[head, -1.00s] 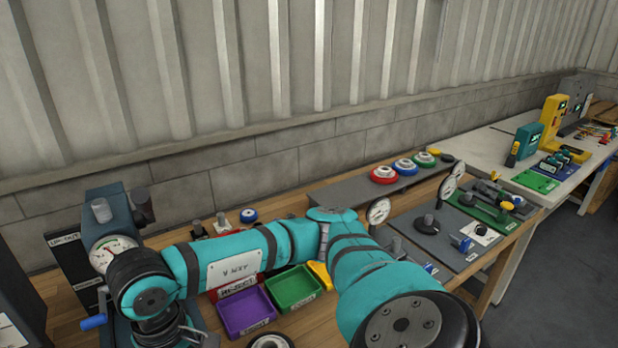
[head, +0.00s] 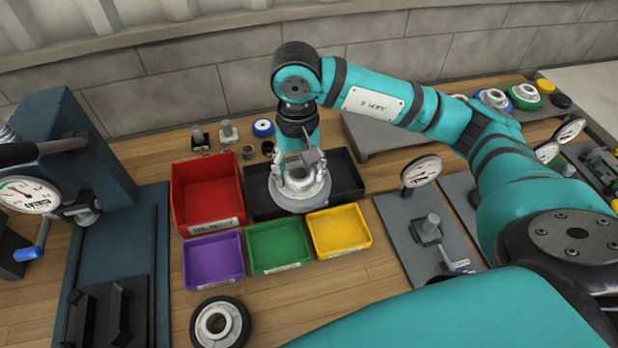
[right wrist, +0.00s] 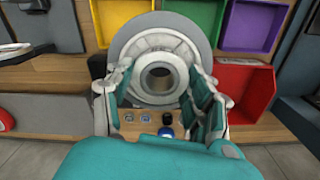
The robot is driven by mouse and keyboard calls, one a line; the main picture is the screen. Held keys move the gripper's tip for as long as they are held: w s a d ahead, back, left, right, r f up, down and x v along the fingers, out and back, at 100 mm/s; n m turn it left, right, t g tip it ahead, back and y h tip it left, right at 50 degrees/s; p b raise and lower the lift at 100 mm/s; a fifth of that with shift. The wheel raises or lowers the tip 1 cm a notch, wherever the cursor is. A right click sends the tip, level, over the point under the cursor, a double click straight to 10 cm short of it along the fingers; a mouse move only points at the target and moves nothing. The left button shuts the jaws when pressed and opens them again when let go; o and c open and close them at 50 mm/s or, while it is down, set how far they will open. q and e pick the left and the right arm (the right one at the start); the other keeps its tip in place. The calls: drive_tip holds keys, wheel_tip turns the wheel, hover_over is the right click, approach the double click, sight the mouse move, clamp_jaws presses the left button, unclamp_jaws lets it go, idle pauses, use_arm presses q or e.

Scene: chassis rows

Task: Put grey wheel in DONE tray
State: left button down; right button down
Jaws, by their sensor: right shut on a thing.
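The grey wheel (head: 308,197), a flat disc with a paler hub, is in my right gripper (head: 300,178). In the right wrist view the jaws (right wrist: 162,80) are shut on the hub of the wheel (right wrist: 127,38), one finger on each side. The wheel is over the front part of a black tray (head: 345,178) and covers some of it. I cannot tell whether the wheel touches the tray. No DONE label is readable; the front of the black tray is partly hidden. My left gripper is out of view.
A red tray (head: 180,200) stands left of the black one. Purple (head: 214,262), green (head: 278,245) and yellow (head: 340,230) trays stand in front. A black-tyred wheel (head: 204,334) lies nearer. A dial gauge stand (head: 421,172) is at the right. Small parts stand behind the red tray.

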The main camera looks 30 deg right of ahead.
drive_tip(key=w+d+f+m+b, duration=0.6)
drive_tip(key=w+m, duration=0.5)
drive_tip(key=m, duration=0.5)
drive_tip(key=shift+m, duration=0.6)
drive_tip(key=f, duration=0.2)
drive_tip(key=f+p, duration=0.1)
drive_tip(key=f, duration=0.4)
drive_tip(key=shift+w+d+f+p, duration=0.1)
drive_tip(key=shift+d+f+p, duration=0.15)
drive_tip(key=shift+p, duration=0.15)
wheel_tip(320, 180, down, 3)
drive_tip(key=shift+p, duration=0.3)
drive_tip(key=shift+f, duration=0.2)
